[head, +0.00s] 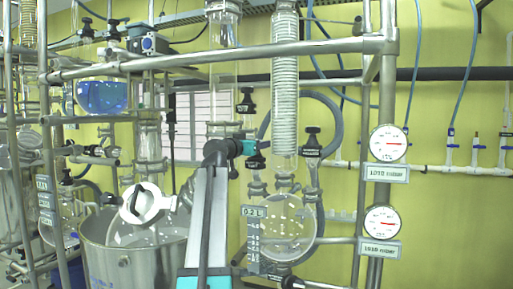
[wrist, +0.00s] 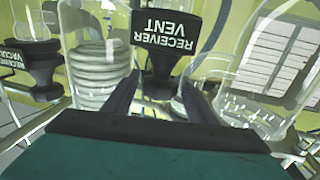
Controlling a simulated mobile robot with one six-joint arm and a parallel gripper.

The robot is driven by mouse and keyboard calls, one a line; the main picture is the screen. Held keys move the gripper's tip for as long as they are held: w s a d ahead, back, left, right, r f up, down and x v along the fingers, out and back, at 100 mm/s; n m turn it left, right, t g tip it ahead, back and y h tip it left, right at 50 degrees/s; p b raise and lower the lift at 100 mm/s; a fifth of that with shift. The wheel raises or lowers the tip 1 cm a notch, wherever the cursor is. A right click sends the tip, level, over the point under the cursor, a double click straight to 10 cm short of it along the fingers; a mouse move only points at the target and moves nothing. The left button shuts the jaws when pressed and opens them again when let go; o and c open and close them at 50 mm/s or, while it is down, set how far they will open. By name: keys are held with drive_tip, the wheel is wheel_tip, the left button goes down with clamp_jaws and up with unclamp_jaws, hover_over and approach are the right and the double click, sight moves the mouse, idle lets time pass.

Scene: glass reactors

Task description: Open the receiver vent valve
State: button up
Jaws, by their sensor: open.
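The receiver vent valve has a black knob labelled RECEIVER VENT (wrist: 168,36), its text upside down in the wrist view. It appears to be the black knob (head: 256,162) above the round receiver flask (head: 288,228) in the head view. My gripper (wrist: 161,78) is open, with its two dark fingers apart just below the knob in the wrist view, one toward each side. I cannot tell whether they touch it. In the head view my teal gripper (head: 249,147) is close to the knob and its fingertips are hard to make out.
The RECEIVER VACUUM knob (wrist: 30,66) is to the left in the wrist view. A glass coil condenser (head: 286,75) stands close by. Metal frame pipes (head: 220,55), two gauges (head: 388,143) and a steel vessel (head: 135,255) surround the arm, leaving little room.

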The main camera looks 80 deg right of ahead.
drive_tip(key=shift+c, duration=0.6)
drive_tip(key=c, duration=0.7)
drive_tip(key=shift+c, duration=0.2)
drive_tip(key=n+t+p, duration=0.1)
drive_tip(key=t+p, duration=0.1)
drive_tip(key=shift+r+h+p, duration=0.15)
drive_tip(key=shift+h+p, duration=0.15)
drive_tip(key=shift+p, duration=0.1)
drive_tip(key=n+t+p, duration=0.4)
drive_tip(key=t+p, duration=0.1)
drive_tip(key=p, duration=0.6)
drive_tip(key=shift+t, duration=0.3)
drive_tip(key=shift+f+t, duration=0.2)
drive_tip(key=shift+t, duration=0.2)
drive_tip(key=shift+n+t, duration=0.6)
